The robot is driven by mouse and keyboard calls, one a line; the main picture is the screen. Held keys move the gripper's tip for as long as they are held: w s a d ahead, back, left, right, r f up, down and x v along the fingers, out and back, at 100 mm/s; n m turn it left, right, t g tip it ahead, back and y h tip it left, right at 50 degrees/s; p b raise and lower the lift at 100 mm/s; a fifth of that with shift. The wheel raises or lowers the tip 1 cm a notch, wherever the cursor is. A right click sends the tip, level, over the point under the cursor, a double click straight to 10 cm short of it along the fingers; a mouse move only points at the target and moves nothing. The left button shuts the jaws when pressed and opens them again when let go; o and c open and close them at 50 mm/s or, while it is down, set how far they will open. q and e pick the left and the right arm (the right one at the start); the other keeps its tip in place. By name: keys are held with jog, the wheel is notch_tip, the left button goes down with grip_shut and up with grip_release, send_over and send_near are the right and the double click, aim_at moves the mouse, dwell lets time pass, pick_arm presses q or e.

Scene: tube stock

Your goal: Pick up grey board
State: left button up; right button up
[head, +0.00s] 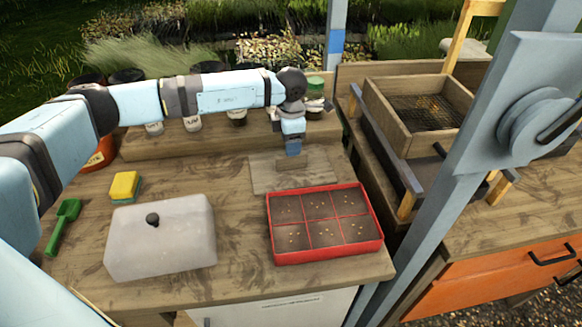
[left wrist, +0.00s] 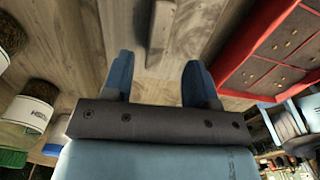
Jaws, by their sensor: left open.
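The grey board (head: 315,176) is a flat, wood-grained sheet lying on the workbench, just behind the red tray. My left gripper (head: 292,152) is over its back part, fingers pointing down, and hides some of it. In the left wrist view the two blue fingers (left wrist: 158,62) are open and apart, with nothing clamped between them. A raised grey bar (left wrist: 160,30) shows ahead of the gap between the fingers. I cannot tell whether the fingertips touch the board. My right gripper is not in view.
A red tray (head: 327,254) of soil cells stands in front of the board; it also shows in the left wrist view (left wrist: 240,45). Pots line a back shelf. A wooden sieve (head: 390,120) stands right.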

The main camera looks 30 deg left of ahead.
aim_at(291, 168)
pick_arm(q)
jog(key=f, duration=0.7)
jog(key=shift+w+f, duration=0.15)
jog(key=shift+w, duration=0.05)
grip_shut()
